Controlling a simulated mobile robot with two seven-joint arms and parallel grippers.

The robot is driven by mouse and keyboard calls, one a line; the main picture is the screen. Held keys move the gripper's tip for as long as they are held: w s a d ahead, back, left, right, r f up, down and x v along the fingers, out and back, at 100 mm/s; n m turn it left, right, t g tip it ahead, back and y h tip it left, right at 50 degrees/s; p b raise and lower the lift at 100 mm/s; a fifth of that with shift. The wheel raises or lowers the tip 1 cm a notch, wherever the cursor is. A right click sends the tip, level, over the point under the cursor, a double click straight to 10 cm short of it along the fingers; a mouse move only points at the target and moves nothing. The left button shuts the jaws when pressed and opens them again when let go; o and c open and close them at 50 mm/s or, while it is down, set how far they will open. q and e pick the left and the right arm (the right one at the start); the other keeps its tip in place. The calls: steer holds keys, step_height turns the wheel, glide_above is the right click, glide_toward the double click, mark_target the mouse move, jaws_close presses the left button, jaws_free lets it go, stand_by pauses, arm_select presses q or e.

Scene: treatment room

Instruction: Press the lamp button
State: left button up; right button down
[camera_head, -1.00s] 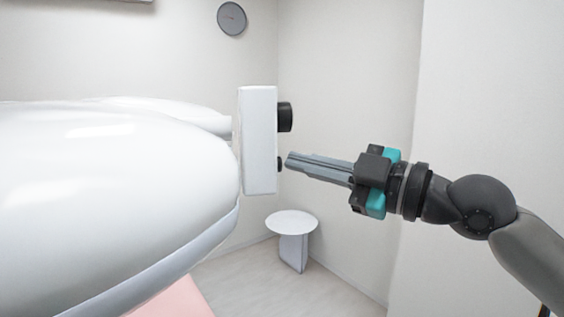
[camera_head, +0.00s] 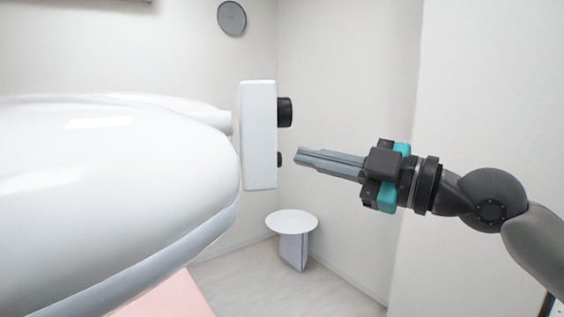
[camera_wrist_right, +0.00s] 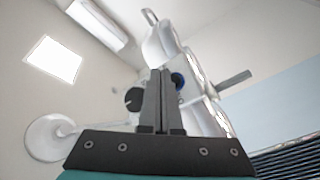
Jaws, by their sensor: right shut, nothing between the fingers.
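The lamp (camera_head: 110,170) is a large glossy white head filling the left of the head view. At its right end stands an upright white box (camera_head: 259,140). A large black knob (camera_head: 285,112) sticks out of the box's right side. A smaller black button (camera_head: 280,159) sits below the knob. My right gripper (camera_head: 299,156) is shut and empty, its fingertips pointing left at about the button's height, with a small gap between. In the right wrist view the shut fingers (camera_wrist_right: 157,100) stand between a dark round knob (camera_wrist_right: 133,98) and a blue-ringed dark part (camera_wrist_right: 178,79). My left gripper is out of view.
A small round white table (camera_head: 291,222) stands on the floor below the box. A pink surface (camera_head: 170,298) shows under the lamp. A round grey clock (camera_head: 231,18) hangs on the back wall. The space around my right gripper is clear.

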steer(key=d+b, duration=0.1)
steer(key=d, duration=0.1)
steer(key=d+b, duration=0.3)
steer(key=d, duration=0.1)
steer(key=shift+w+b, duration=0.3)
steer(key=shift+w, duration=0.1)
